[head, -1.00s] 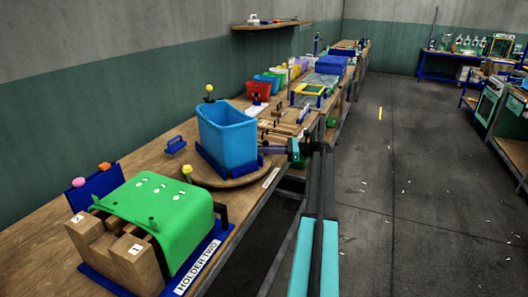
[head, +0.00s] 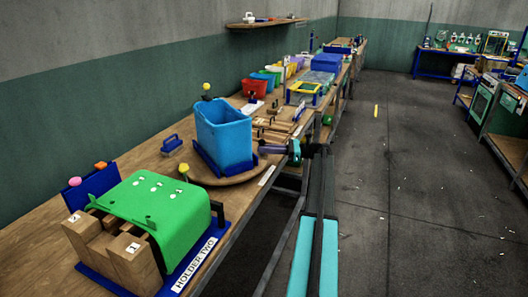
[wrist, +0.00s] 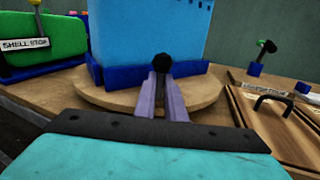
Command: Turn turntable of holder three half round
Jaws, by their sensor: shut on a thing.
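The round wooden turntable (head: 238,179) lies on the bench, with a tall blue bin (head: 222,135) upright on it in a dark blue cradle (head: 216,168). The bin (wrist: 150,30), cradle (wrist: 108,76) and turntable (wrist: 205,98) also show in the wrist view. My gripper (head: 264,150) reaches in from the right at the turntable's edge. In the wrist view my gripper (wrist: 163,82) has its lavender fingers shut on a black round-topped knob (wrist: 162,60), in front of the cradle. The knob's lower part is hidden between the fingers.
Holder two, with a green cover (head: 155,210) and wooden blocks, stands nearer on the bench. A small blue handle (head: 171,145) lies behind the turntable. Wooden boards with handles (head: 275,130) lie beyond it.

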